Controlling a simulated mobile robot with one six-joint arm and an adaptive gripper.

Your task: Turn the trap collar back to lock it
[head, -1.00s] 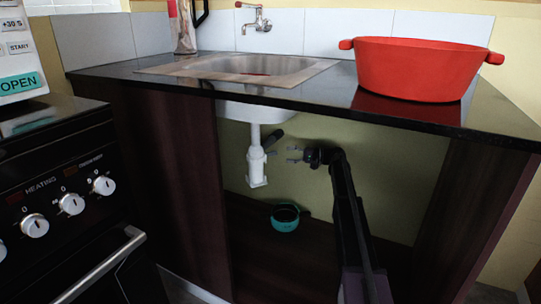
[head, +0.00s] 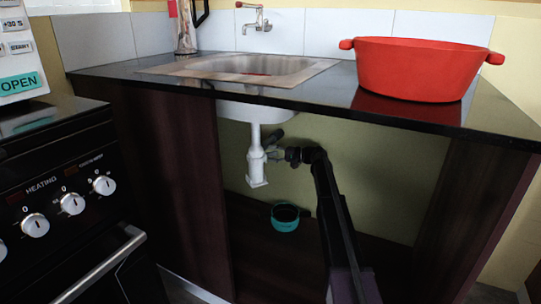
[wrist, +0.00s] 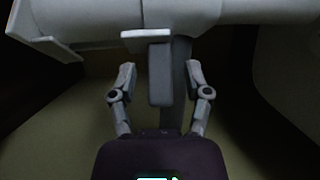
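The white sink trap (head: 257,163) hangs under the basin in the open cabinet. In the wrist view its pale pipe (wrist: 200,12) runs across the top. A grey tab (wrist: 160,75) with a light upper edge hangs down from it, seemingly part of the collar. My gripper (head: 273,156) is at the right side of the trap. In the wrist view my gripper (wrist: 161,72) is open, one finger on each side of the tab, with gaps on both sides. Which way the collar is turned cannot be told.
A teal pot (head: 285,217) stands on the cabinet floor below the trap. The countertop (head: 300,93) with the sink (head: 250,66) and a red pot (head: 415,70) is above my arm. A dark side panel (head: 195,185) stands left of the trap. The cabinet's right part is open.

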